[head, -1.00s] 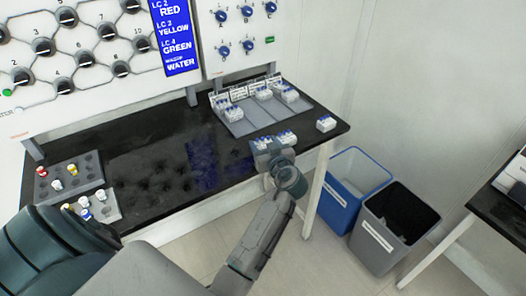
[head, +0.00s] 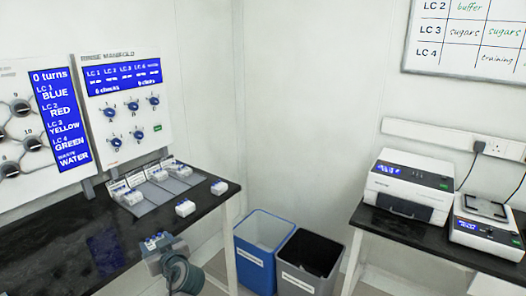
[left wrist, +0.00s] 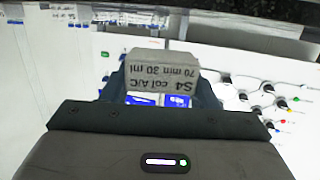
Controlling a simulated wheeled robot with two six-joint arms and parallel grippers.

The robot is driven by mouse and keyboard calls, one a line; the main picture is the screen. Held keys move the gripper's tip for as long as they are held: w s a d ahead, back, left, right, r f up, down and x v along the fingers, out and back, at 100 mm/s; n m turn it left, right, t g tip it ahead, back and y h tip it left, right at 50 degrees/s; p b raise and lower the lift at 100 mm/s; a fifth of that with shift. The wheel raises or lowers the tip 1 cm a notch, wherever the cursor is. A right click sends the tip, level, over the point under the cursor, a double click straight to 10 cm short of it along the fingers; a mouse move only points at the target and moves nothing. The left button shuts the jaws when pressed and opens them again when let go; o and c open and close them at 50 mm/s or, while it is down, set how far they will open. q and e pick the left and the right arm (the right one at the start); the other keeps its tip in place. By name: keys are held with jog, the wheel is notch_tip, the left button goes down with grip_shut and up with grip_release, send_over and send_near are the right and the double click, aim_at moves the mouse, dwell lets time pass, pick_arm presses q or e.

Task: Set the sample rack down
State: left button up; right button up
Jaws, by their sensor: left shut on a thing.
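The sample rack (left wrist: 160,78) is a small white block labelled "S4 col A/C 70 min 30 ml" in the left wrist view. It sits between the jaws of my left gripper (left wrist: 160,95), which is shut on it. My right gripper is not in view.
A grey tray (head: 152,203) with several white racks stands at the bench's back right. Loose racks sit in front (head: 185,208) and at its right (head: 219,187). Blue (head: 255,262) and grey (head: 303,270) bins stand right of the bench. A second bench (head: 400,226) carries a printer-like machine (head: 407,188).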

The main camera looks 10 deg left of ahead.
pick_arm(q)
jog(key=s+d+r+m+t+h, duration=0.1)
jog(key=s+d+m+t+h, duration=0.2)
jog(key=s+d+m+h, duration=0.4)
jog(key=s+d+r+m+t+h, duration=0.1)
jog(key=s+d+m+t+h, duration=0.3)
jog(key=d, duration=0.5)
jog(key=s+f+n+g+h, duration=0.1)
jog(key=s+f, duration=0.2)
jog(key=s, duration=0.5)
jog(key=shift+d+f, duration=0.15)
jog(key=shift+d, duration=0.05)
